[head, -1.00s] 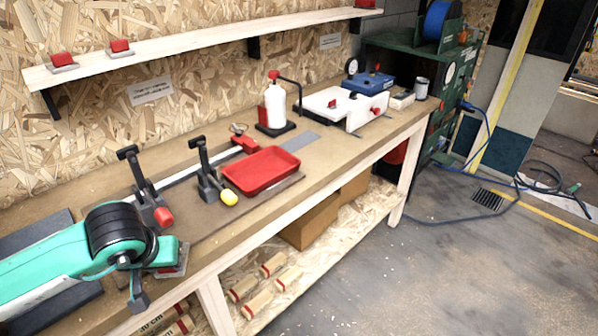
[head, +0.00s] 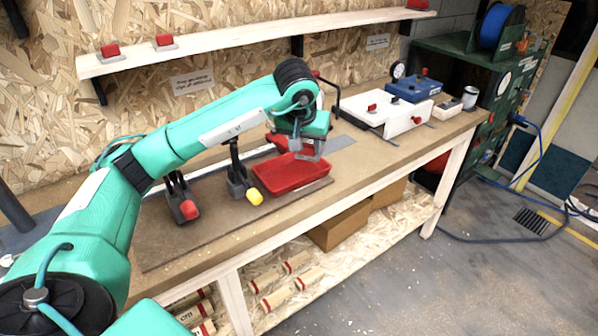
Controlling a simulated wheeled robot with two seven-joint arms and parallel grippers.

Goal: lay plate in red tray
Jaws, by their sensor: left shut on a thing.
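The red tray (head: 290,178) lies on the workbench in the head view, right of the black clamp with the yellow tip. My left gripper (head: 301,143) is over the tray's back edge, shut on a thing. A pale grey piece (head: 314,147), which looks like the plate, shows at its jaws; most of it is hidden by the gripper. I cannot tell whether it touches the tray. The tray's front and floor are visible and look empty. My right gripper is not in view.
Two black toggle clamps, one with a red tip (head: 189,209) and one with a yellow tip (head: 254,196), stand left of the tray. A white box (head: 396,113) and a blue box (head: 414,89) stand farther right. The wall shelf (head: 245,38) carries red-handled plates.

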